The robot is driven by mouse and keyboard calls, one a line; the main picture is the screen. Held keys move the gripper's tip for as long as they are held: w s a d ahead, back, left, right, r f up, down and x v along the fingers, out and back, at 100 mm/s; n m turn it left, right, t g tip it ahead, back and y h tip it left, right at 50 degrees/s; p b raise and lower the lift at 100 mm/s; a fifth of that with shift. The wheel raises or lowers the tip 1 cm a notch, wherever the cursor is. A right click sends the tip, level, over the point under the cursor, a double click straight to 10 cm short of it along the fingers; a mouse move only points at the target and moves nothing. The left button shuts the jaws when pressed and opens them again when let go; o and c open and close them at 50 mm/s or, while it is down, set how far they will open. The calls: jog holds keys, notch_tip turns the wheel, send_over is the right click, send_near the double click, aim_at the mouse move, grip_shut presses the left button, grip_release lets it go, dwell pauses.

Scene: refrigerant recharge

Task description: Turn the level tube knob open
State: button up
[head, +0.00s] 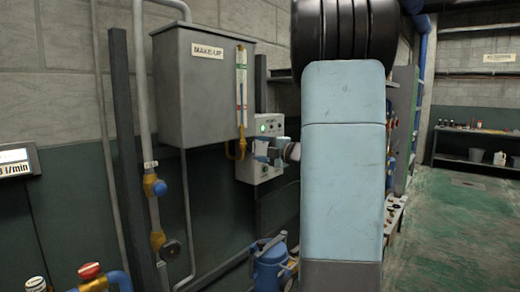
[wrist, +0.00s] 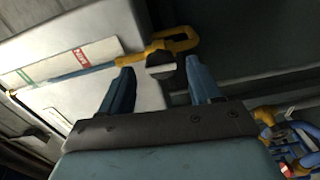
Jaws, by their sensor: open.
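The grey make-up tank (head: 200,85) hangs on the wall with a level tube (head: 241,80) on its right side. The tube's yellow lower fitting (head: 240,147) shows in the head view, just left of my gripper (head: 262,153). In the wrist view the yellow fitting (wrist: 172,43) carries a dark knob with a pale bar (wrist: 160,64). My gripper (wrist: 160,66) is open, with one blue finger on each side of the knob. I cannot tell whether the fingers touch it or how deep it sits between them.
A pale control box (head: 270,128) with a green light is close behind my gripper. A vertical pipe with a blue-and-yellow valve (head: 154,186) stands left of the tank. A blue canister (head: 270,265) is on the floor below. Green floor (head: 465,225) at right is clear.

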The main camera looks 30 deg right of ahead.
jog(key=v, duration=0.5)
jog(key=shift+s, duration=0.1)
dwell(0.5)
jog(key=shift+r, duration=0.1)
jog(key=s+a+f+m+g+h, duration=0.3)
jog(key=s+a+m+g, duration=0.2)
jog(key=s+a+m, duration=0.5)
jog(key=s+a+f+m+g+h, duration=0.3)
jog(key=s+a+m+g, duration=0.3)
jog(key=s+a+m, duration=0.5)
jog(key=s+a+f, duration=0.1)
jog(key=s, duration=0.5)
jog(key=shift+a+f, duration=0.35)
